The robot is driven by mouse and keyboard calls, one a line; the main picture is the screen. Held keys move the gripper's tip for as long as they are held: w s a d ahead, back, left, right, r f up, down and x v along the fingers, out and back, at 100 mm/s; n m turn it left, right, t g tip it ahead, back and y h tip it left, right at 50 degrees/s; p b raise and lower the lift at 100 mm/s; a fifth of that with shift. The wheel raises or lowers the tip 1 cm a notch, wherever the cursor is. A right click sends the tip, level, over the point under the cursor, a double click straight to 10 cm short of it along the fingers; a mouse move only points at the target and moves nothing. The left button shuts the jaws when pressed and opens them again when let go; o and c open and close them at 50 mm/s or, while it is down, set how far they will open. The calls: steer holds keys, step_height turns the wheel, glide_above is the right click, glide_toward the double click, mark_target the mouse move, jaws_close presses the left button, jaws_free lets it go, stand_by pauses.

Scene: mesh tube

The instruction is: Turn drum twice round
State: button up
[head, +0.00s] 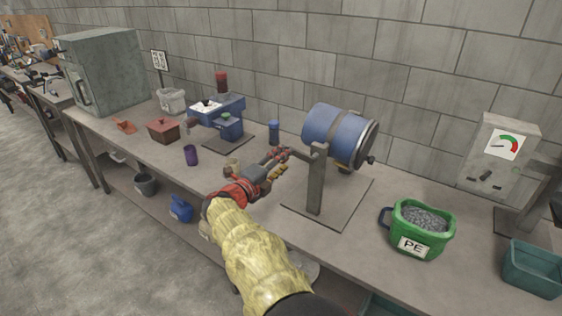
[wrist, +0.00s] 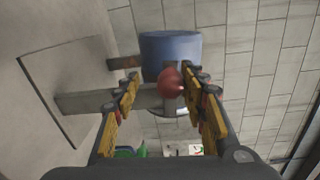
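A blue drum (head: 332,132) hangs tilted on a grey post stand (head: 316,185) on the bench. Its lidded end faces right. In the wrist view the drum (wrist: 170,48) is ahead, with the post crossing from the left. A red ball knob (wrist: 169,83) shows between my fingers, closer to the right one. My gripper (head: 282,161) is at the left side of the post, below the drum's left end. In the wrist view my gripper (wrist: 163,92) has its yellow fingers spread. I cannot tell whether a finger touches the knob.
A green bucket of grey pellets (head: 421,226) marked PE stands right of the stand. A gauge box (head: 498,150) and a teal bin (head: 532,268) are farther right. The wall is behind.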

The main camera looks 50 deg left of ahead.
steer(key=v, duration=0.9)
stand_by(0.8)
stand_by(0.5)
